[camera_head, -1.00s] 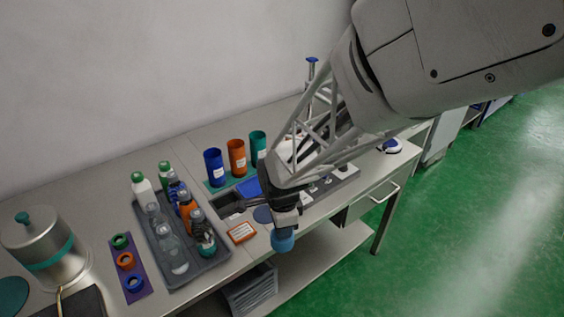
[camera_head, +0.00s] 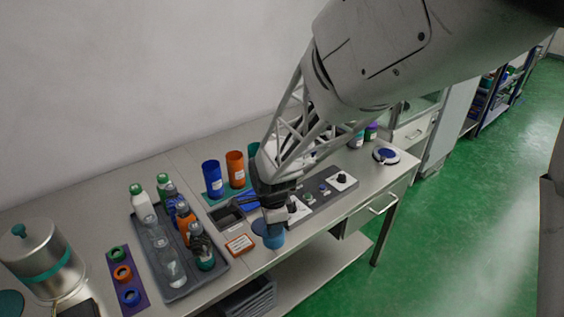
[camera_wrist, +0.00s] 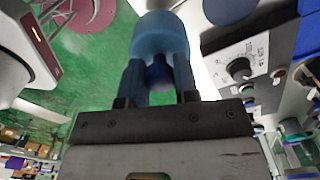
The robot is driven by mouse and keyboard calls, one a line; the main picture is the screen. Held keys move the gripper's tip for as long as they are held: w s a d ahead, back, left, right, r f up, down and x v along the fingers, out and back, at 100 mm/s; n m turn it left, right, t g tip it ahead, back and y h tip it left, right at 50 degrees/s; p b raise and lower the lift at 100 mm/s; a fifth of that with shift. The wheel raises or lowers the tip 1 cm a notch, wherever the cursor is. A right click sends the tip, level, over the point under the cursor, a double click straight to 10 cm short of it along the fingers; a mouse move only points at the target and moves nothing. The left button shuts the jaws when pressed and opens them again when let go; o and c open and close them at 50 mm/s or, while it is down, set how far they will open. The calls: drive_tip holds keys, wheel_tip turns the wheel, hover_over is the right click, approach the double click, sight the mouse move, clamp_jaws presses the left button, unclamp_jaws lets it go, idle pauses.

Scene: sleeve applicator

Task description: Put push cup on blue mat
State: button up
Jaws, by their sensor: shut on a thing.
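The push cup is a blue cup (camera_head: 273,238), held below my gripper (camera_head: 273,221) near the bench's front edge. In the wrist view the cup (camera_wrist: 160,32) sits between the two fingers, with green floor and the bench edge behind it. The blue mat (camera_head: 259,226) is a dark blue disc on the bench, partly hidden by my gripper and the cup. In the wrist view the mat (camera_wrist: 229,10) shows to the right of the cup, apart from it. The gap between cup and bench top is hard to judge.
An orange-and-white box (camera_head: 240,245) lies left of the mat. A grey tray (camera_head: 207,280) of bottles stands farther left. A grey control panel (camera_head: 325,196) with knobs is right of the gripper. Blue and orange cups (camera_head: 235,169) stand behind.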

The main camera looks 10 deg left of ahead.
drive_tip(key=w+a+f, duration=0.1)
drive_tip(key=w+a, duration=0.4)
drive_tip(key=w, duration=0.4)
drive_tip(key=shift+f, duration=0.1)
drive_tip(key=shift+f, duration=1.65)
drive_tip(key=shift+f, duration=0.15)
drive_tip(key=o, duration=1)
drive_tip(key=shift+c, duration=0.2)
wheel_tip(320, 180, up, 12)
drive_tip(key=shift+r, duration=0.2)
